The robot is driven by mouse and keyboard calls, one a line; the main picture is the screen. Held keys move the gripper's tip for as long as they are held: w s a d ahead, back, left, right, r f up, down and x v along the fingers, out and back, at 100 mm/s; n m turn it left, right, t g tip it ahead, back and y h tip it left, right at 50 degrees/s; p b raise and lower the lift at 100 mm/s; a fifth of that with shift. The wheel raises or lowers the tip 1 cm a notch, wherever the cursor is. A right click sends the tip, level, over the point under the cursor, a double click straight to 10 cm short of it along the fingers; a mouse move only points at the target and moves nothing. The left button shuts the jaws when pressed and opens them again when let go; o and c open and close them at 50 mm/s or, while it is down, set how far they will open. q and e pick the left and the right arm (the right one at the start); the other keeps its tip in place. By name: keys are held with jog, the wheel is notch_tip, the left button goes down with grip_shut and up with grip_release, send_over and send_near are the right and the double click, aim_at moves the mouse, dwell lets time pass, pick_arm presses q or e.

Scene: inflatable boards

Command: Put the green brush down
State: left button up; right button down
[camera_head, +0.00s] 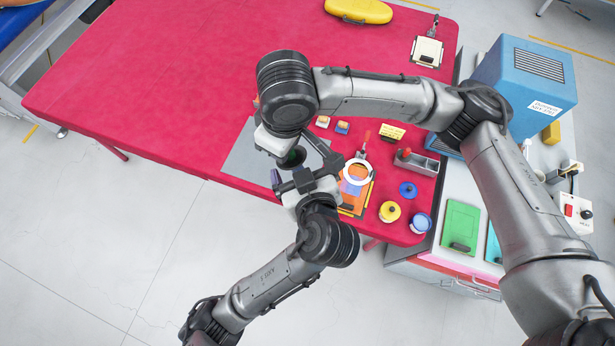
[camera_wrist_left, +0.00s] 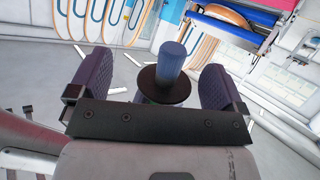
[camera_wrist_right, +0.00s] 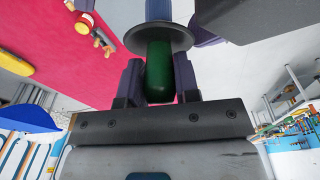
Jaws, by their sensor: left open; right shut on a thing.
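The green brush (camera_wrist_right: 158,75) has a green part, a dark round disc and a blue cylindrical end. My right gripper (camera_wrist_right: 158,88) is shut on the green part, with the disc and blue end beyond its fingers. In the left wrist view the brush's blue end (camera_wrist_left: 171,62) stands between the fingers of my left gripper (camera_wrist_left: 170,88), which is open with a gap on both sides. In the head view the left gripper (camera_head: 293,175) and right gripper (camera_head: 283,150) meet above the table's front edge; the brush (camera_head: 293,157) is mostly hidden between them.
The red table (camera_head: 160,85) carries a grey mat (camera_head: 243,160) under the grippers. To the right are an orange board (camera_head: 355,190) with a white ring, a grey tray (camera_head: 417,162), and several round pots. A blue box (camera_head: 525,75) stands at right. The table's left side is clear.

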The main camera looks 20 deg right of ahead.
pick_arm(q)
jog(key=shift+x, duration=0.75)
jog(key=shift+c, duration=0.2)
jog(key=shift+d+r, duration=0.1)
jog(key=c, duration=1.6)
grip_shut()
pick_arm(e)
jog(key=c, duration=0.8)
grip_release()
